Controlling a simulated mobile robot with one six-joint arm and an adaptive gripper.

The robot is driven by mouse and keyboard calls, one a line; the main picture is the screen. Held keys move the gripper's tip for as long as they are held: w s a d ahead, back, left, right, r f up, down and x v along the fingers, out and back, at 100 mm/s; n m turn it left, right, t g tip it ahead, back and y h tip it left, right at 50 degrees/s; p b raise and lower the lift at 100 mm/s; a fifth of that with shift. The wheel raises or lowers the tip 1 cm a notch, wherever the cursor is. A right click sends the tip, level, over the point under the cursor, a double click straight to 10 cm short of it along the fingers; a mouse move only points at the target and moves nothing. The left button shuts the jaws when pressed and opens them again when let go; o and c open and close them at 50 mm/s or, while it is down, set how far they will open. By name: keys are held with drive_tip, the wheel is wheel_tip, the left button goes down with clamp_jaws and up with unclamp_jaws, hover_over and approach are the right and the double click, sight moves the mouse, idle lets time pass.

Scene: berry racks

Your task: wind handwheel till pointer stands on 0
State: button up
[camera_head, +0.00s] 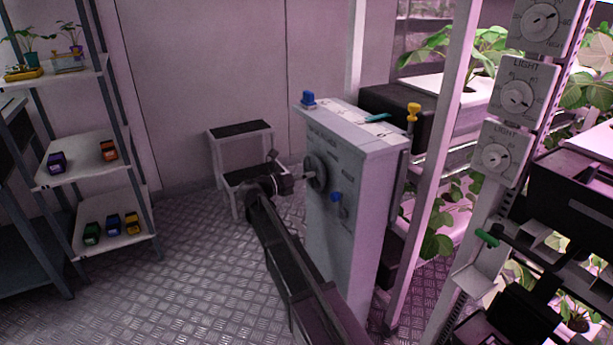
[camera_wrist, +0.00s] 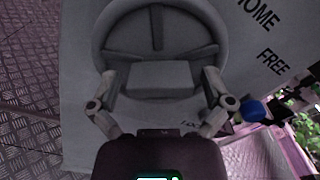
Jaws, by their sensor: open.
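A pale grey cabinet (camera_head: 355,215) stands in the middle of the head view. A round grey handwheel (camera_head: 317,172) is on its left-hand face. In the wrist view the handwheel (camera_wrist: 112,35) fills the upper middle, with a dark upright line in its upper half and a pale block (camera_wrist: 160,78) at its lower part. My gripper (camera_wrist: 160,75) is open, its fingers either side of this block. I cannot tell whether they touch it. In the head view my gripper (camera_head: 288,182) is just left of the wheel. I cannot make out the pointer or a 0 mark.
A blue knob (camera_head: 337,197) is below and right of the wheel. HOME and FREE are printed on the panel. A step stool (camera_head: 240,130) stands behind my gripper. Shelves (camera_head: 90,155) are at the left; plant racks and LIGHT dials (camera_head: 517,95) are at the right.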

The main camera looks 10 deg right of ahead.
drive_tip(key=c, duration=1)
drive_tip(key=shift+c, duration=0.2)
drive_tip(key=shift+m, duration=0.4)
